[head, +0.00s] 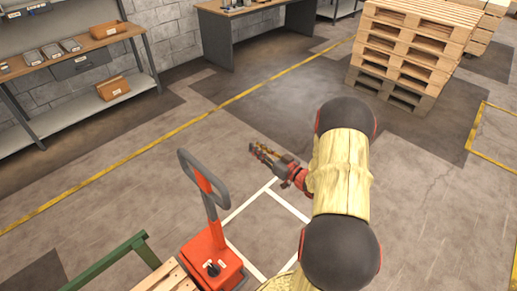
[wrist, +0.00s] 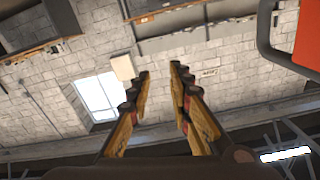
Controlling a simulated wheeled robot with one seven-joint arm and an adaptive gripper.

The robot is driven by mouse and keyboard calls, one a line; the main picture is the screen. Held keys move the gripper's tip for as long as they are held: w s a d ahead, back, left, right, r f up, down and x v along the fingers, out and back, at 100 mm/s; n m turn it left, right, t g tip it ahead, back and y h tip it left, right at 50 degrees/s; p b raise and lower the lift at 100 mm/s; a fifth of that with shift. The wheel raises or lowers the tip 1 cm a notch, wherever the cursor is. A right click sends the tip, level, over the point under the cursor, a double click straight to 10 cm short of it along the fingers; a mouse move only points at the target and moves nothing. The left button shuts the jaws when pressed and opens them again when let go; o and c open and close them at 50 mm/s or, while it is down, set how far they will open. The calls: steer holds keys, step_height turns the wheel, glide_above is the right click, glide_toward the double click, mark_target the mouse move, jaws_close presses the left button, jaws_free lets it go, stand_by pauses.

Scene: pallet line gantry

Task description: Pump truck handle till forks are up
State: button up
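The pallet truck's handle (head: 203,180) stands in the lower middle of the head view. It has a dark grey loop grip with an orange-red stem, tilted a little to the left, above an orange-red body (head: 211,262). My gripper (head: 256,147) is to the right of the handle, apart from it. In the wrist view my gripper (wrist: 160,70) has its two fingers spread with nothing between them. Part of the handle loop (wrist: 266,45) shows at the upper right there. The truck's forks are not visible in either view.
A wooden pallet edge (head: 168,278) and a green rail (head: 105,262) lie left of the truck. White lines mark the floor (head: 247,203) beside it. A pallet stack (head: 407,50) stands at the back right, a workbench (head: 235,15) at the back, shelving (head: 75,62) at left. The middle floor is clear.

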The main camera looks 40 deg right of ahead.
jaws_close()
steer(key=shift+c, duration=1)
jaws_free()
steer(key=o, duration=0.8)
steer(key=shift+c, duration=0.2)
steer(key=s, duration=0.8)
steer(key=s+d, duration=0.1)
steer(key=s, duration=0.3)
